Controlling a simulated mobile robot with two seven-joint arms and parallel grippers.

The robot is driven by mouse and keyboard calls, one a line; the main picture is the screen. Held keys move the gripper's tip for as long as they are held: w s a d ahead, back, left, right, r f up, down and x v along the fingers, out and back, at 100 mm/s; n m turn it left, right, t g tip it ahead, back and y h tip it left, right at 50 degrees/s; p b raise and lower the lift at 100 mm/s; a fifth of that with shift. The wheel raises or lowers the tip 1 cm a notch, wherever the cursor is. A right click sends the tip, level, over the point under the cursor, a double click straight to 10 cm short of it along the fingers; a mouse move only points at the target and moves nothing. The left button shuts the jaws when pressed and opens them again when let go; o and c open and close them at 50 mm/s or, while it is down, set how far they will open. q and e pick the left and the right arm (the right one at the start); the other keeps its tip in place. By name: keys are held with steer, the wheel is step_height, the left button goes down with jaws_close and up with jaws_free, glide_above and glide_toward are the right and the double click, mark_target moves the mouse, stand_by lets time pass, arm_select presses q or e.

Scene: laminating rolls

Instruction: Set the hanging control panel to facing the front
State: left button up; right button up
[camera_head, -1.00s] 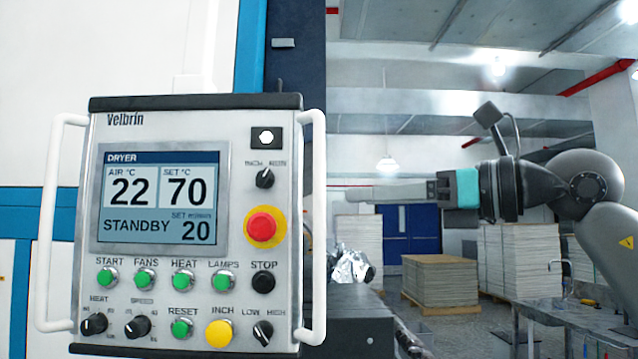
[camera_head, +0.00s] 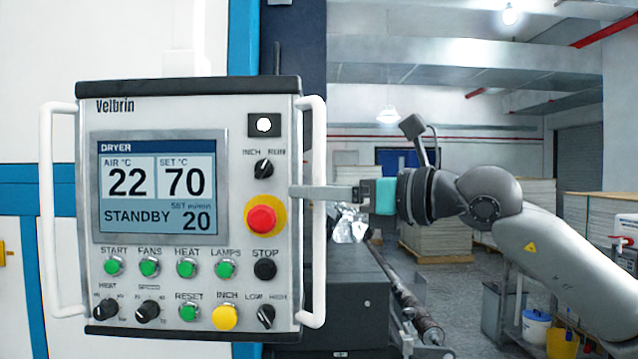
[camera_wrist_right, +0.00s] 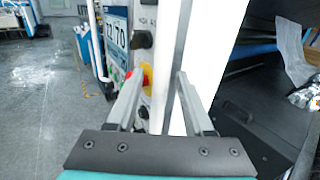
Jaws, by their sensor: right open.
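The hanging control panel (camera_head: 190,210) fills the left of the head view, its screen and buttons turned almost squarely towards me. It has a white handle on its left side (camera_head: 50,210) and one on its right side (camera_head: 313,265). My right gripper (camera_head: 298,192) comes from the right, level with the emergency stop, its fingers crossing the right handle. In the right wrist view, the open fingers (camera_wrist_right: 160,80) stand on either side of a white upright bar, apparently that handle. The panel (camera_wrist_right: 116,30) shows edge-on there. Contact cannot be told. My left gripper is out of view.
A white and blue machine (camera_head: 120,40) stands behind the panel. A dark machine bed with a roller (camera_head: 425,325) lies to the right, below my right arm. Board stacks (camera_head: 435,243) stand farther back. Open floor shows left in the wrist view.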

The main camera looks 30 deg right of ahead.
jaws_close()
stand_by(0.4)
stand_by(1.0)
